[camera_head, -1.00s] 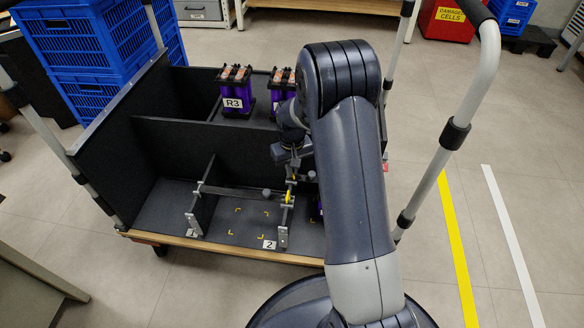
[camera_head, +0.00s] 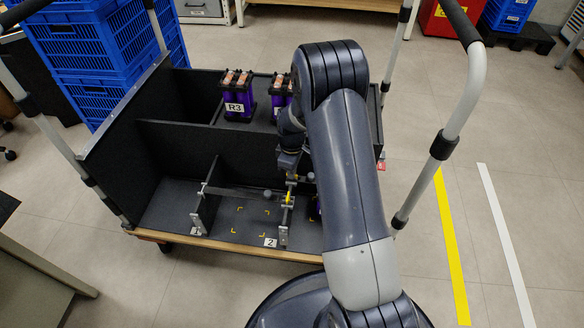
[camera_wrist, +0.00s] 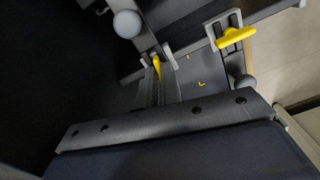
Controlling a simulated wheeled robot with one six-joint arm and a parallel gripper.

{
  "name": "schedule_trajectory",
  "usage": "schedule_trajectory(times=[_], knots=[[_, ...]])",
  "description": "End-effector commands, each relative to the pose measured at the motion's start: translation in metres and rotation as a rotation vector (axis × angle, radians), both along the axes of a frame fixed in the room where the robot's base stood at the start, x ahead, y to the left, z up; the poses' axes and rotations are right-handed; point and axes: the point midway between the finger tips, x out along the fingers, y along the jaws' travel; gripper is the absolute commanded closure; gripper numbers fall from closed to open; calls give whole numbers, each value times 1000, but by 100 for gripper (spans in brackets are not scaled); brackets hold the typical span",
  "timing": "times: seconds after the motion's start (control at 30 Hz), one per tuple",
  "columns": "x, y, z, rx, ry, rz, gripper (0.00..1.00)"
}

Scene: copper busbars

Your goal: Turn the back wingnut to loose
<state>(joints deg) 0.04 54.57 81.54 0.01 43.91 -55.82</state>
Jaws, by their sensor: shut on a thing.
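The back wingnut (camera_head: 292,178) is small and yellow, on a grey clamp on the divider to the right of bay 2. It also shows in the wrist view (camera_wrist: 157,66), edge-on at the ends of my fingers. My gripper (camera_head: 290,172) reaches down over it; in the wrist view my gripper (camera_wrist: 157,76) is shut on this wingnut. Part of the wingnut is hidden by the fingers. The front wingnut (camera_head: 287,197), also yellow, stands nearer the front edge; in the wrist view it lies apart to the right (camera_wrist: 236,37), clear of my fingers.
A grey round knob (camera_wrist: 127,24) is close to my fingers in the wrist view. The bay floor has yellow corner marks and a label 2 (camera_head: 270,242). Purple modules, one labelled R3 (camera_head: 236,106), stand behind. The cart's upright handle (camera_head: 440,140) is to the right.

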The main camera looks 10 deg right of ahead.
Motion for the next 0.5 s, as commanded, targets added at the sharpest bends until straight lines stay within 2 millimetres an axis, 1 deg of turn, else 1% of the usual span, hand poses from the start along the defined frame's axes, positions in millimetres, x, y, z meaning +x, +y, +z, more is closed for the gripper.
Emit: schedule_trajectory(times=[0.2,0.5], knots=[[0,0,1,0,-1,126,100],[0,0,0,0,-1,210,100]])
